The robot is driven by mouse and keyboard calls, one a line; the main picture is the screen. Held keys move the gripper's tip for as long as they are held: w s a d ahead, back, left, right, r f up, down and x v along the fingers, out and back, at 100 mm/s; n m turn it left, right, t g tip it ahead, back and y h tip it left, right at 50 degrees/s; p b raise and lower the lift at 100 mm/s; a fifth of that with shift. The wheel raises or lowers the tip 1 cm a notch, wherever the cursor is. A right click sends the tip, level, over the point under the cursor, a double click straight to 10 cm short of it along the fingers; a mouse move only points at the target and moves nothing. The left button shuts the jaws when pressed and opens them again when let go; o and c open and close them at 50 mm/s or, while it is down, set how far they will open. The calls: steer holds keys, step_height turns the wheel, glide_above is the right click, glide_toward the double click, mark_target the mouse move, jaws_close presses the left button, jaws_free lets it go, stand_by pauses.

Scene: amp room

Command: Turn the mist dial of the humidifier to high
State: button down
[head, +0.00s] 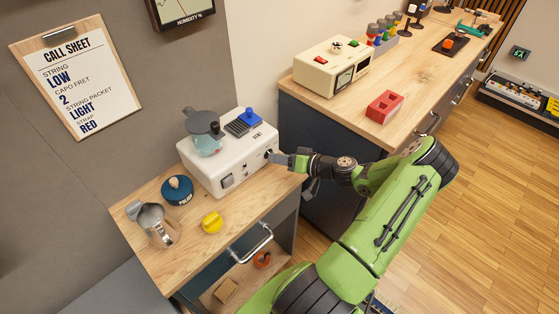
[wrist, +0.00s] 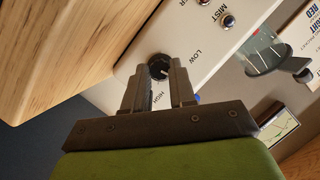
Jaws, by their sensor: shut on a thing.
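The humidifier (head: 215,163) is a white box on the small wooden cabinet. Its mist dial (wrist: 159,64) is a small black knob with a pale pointer mark. In the wrist view, LOW (wrist: 197,57) is printed to the right of the dial and HIGH (wrist: 152,97) shows below it, between the fingers. The pointer's exact angle is too small to tell. My gripper (head: 279,160) reaches the right end of the humidifier's front face. In the wrist view, my gripper (wrist: 162,71) has its fingertips on both sides of the dial, shut on it. In the head view the fingers partly hide the dial.
On the cabinet are a metal jug (head: 154,224), a blue round container (head: 177,190) and a yellow knob-like piece (head: 212,222). A teal pot (head: 207,143) and a blue piece (head: 250,116) sit on the humidifier. A longer counter (head: 350,113) with a red block (head: 385,107) stands at right.

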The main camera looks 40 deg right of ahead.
steer(key=m, duration=0.1)
steer(key=m+t+y+b, duration=0.1)
steer(key=m, duration=0.1)
steer(key=shift+d+f, duration=0.15)
steer(key=shift+f, duration=0.1)
steer(key=shift+m+t+y+b, duration=0.45)
steer(key=shift+m+y, duration=0.25)
steer(key=shift+m, duration=0.6)
steer(key=c, duration=0.9)
jaws_free()
steer(key=shift+s, duration=0.1)
steer(key=v, duration=1.5)
steer(key=shift+s+d, duration=0.15)
steer(key=shift+s, duration=0.15)
